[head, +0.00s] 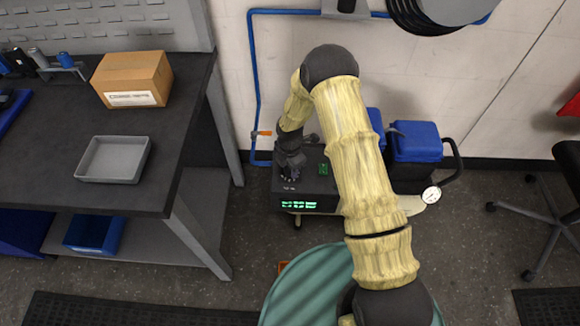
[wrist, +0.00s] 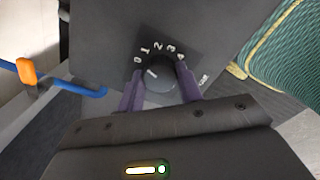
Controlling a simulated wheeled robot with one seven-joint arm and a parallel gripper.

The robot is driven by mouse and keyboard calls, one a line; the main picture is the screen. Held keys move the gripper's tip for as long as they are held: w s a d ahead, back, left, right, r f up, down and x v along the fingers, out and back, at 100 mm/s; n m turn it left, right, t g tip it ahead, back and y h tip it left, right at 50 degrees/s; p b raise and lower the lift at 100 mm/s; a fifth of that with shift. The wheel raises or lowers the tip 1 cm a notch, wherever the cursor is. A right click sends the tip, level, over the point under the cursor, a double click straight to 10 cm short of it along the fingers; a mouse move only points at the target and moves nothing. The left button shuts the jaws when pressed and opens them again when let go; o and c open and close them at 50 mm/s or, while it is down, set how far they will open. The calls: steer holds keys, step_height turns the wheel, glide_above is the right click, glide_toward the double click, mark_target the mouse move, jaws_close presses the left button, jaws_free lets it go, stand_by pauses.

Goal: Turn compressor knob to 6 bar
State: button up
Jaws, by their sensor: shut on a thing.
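The compressor (head: 322,201) is a dark box on the floor by the wall, with a lit green display (head: 298,205) on its front. Its black knob (wrist: 160,80) shows in the wrist view on a dark dial plate with white numbers 0 to 4 readable. The knob's white mark points up-left, roughly toward 0. My gripper (wrist: 160,88) is shut on the knob, with a purple finger on each side of it. The right finger hides part of the dial past 4. In the head view my gripper (head: 290,168) reaches down onto the compressor's top left, hiding the knob.
A workbench (head: 185,150) with a cardboard box (head: 132,78) and a grey tray (head: 112,159) stands at left. A blue pipe with an orange valve handle (head: 261,133) runs down the wall. A blue-lidded bin (head: 416,140), a gauge (head: 431,194) and a chair base (head: 535,225) are at right.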

steer(key=m, duration=0.8)
steer(key=shift+m, duration=0.4)
steer(key=m, duration=0.3)
steer(key=shift+m, duration=0.3)
steer(key=m, duration=0.4)
steer(key=shift+m+p, duration=0.3)
steer(key=shift+p, duration=0.05)
steer(key=m, duration=0.4)
steer(key=shift+r+m, duration=0.1)
steer(key=shift+m, duration=0.2)
steer(key=m, duration=0.3)
steer(key=shift+m+p, duration=0.3)
steer(key=m, duration=0.3)
steer(key=shift+m, duration=0.3)
steer(key=m+p, duration=0.1)
steer(key=m, duration=0.2)
steer(key=shift+w, duration=0.1)
steer(key=shift+m, duration=0.4)
